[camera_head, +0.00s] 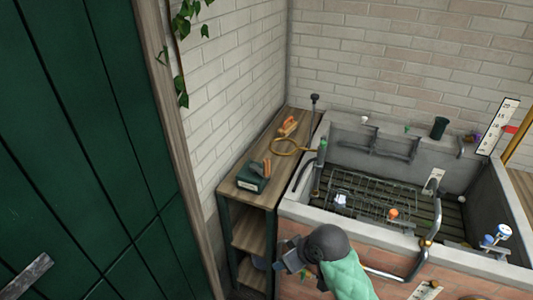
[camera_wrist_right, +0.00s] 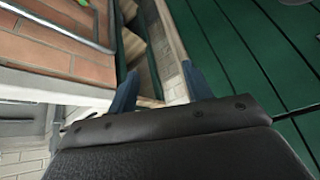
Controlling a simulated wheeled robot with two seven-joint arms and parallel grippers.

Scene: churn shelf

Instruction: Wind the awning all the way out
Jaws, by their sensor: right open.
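No awning and no clearly recognisable winding crank shows in either view. My right gripper (camera_head: 287,256) is in front of the wooden shelf unit, left of the brick-fronted basin, in the head view. In the right wrist view my right gripper (camera_wrist_right: 160,88) has its two blue-grey fingers spread apart with nothing between them. A bent metal bar (camera_head: 400,278) runs along the basin's front, right of my right forearm; I cannot tell whether it turns. My left gripper is not in view.
The shelf unit (camera_head: 232,200) carries a dark green box (camera_head: 250,183), a wooden-handled brush (camera_head: 288,125) and a brass ring (camera_head: 287,147). The stone basin (camera_head: 365,220) holds a wire rack and small objects. A green door (camera_head: 90,150) stands at left.

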